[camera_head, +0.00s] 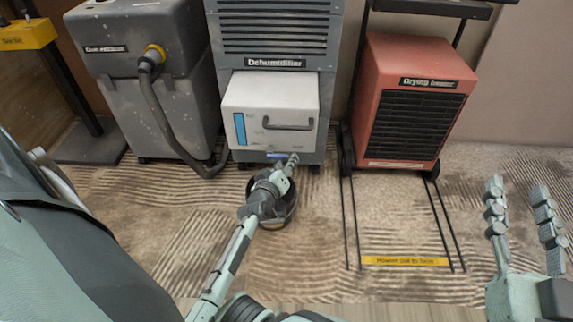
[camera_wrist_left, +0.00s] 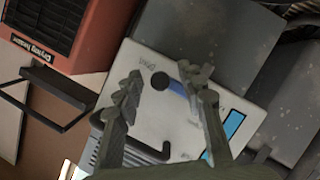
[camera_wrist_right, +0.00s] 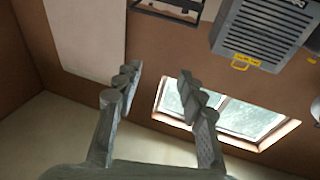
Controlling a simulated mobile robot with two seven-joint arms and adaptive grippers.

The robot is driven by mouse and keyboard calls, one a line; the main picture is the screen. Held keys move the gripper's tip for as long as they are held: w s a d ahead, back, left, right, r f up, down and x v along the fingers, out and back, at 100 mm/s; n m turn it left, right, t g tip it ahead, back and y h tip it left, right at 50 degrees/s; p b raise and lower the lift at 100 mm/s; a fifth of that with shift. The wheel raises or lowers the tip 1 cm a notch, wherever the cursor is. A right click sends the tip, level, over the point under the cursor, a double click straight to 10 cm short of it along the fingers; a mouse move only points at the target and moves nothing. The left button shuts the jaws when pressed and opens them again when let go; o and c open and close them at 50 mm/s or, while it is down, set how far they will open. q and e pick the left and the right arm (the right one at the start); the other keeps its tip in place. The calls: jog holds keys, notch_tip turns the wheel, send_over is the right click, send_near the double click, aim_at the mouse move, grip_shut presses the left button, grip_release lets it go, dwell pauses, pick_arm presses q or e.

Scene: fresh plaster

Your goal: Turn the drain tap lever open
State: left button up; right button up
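The dehumidifier (camera_head: 275,30) stands at the back middle with a white tank (camera_head: 270,100) in its front. Low on it, a small blue part (camera_head: 280,155) shows just behind my left gripper (camera_head: 290,161). In the left wrist view, a blue lever (camera_wrist_left: 178,88) with a dark round end (camera_wrist_left: 159,82) lies between the fingers of my left gripper (camera_wrist_left: 163,82), which are apart. The right-hand finger partly covers the lever; I cannot tell whether they touch. My right gripper (camera_head: 518,190) is open and empty, away at the right; it also shows in the right wrist view (camera_wrist_right: 158,80).
A dark round bucket (camera_head: 285,208) stands on the floor under my left gripper, partly hidden. A grey machine with a hose (camera_head: 160,110) stands left. A red drying heater (camera_head: 415,100) stands right, with a black frame and yellow label (camera_head: 405,261) before it.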

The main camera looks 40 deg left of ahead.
pick_arm(q)
jog(key=shift+w+a+f+b, duration=0.2)
jog(key=shift+w+b, duration=0.1)
jog(key=shift+w, duration=0.3)
pick_arm(e)
jog(key=r, duration=0.1)
jog(key=s+r+t, duration=0.1)
jog(key=a+r+t+y, duration=0.1)
jog(key=r, duration=0.1)
jog(key=shift+s, duration=0.2)
